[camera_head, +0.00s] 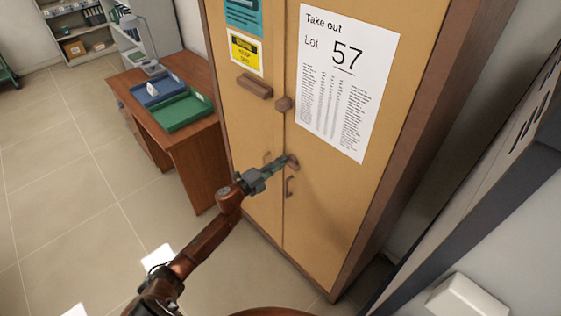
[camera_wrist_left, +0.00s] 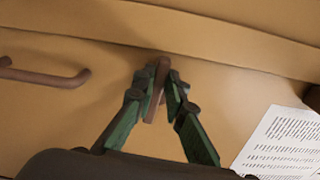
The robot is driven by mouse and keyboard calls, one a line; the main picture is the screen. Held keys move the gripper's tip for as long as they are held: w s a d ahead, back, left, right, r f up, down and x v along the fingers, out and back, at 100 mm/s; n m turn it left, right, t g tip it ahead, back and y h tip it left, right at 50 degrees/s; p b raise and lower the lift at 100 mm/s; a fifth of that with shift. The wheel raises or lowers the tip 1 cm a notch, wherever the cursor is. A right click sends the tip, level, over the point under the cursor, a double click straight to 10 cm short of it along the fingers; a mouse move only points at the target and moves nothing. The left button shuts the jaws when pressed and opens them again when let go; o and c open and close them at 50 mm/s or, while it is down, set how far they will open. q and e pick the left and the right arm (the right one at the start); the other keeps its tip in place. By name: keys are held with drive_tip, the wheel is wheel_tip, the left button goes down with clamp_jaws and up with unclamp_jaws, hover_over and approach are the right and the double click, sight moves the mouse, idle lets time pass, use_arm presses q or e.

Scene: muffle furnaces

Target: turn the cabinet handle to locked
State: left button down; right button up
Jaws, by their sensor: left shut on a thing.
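The tan cabinet (camera_head: 310,218) with brown edges stands in front of me. Its turn handle (camera_head: 294,163) is a short brown piece on the right door, near the seam between the doors. My left gripper (camera_head: 285,164) reaches it from the lower left and is shut on it. In the left wrist view the two dark green fingers (camera_wrist_left: 160,88) close on both sides of the brown handle (camera_wrist_left: 162,70), whose tip shows between them. The fingers hide part of the handle. My right gripper is out of view.
A curved door pull (camera_head: 289,187) sits just below the turn handle and also shows in the left wrist view (camera_wrist_left: 45,78). A brown block (camera_head: 284,104) and a brown bar (camera_head: 254,87) are higher up. A desk (camera_head: 190,150) with trays stands left.

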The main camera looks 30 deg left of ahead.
use_arm(q)
drive_tip(key=shift+f+n, duration=0.15)
drive_tip(key=shift+n, duration=0.45)
drive_tip(key=c, duration=2)
unclamp_jaws()
drive_tip(key=shift+o, duration=0.2)
drive_tip(key=shift+s, duration=0.1)
drive_tip(key=v, duration=1.2)
drive_tip(key=shift+a+f, duration=0.1)
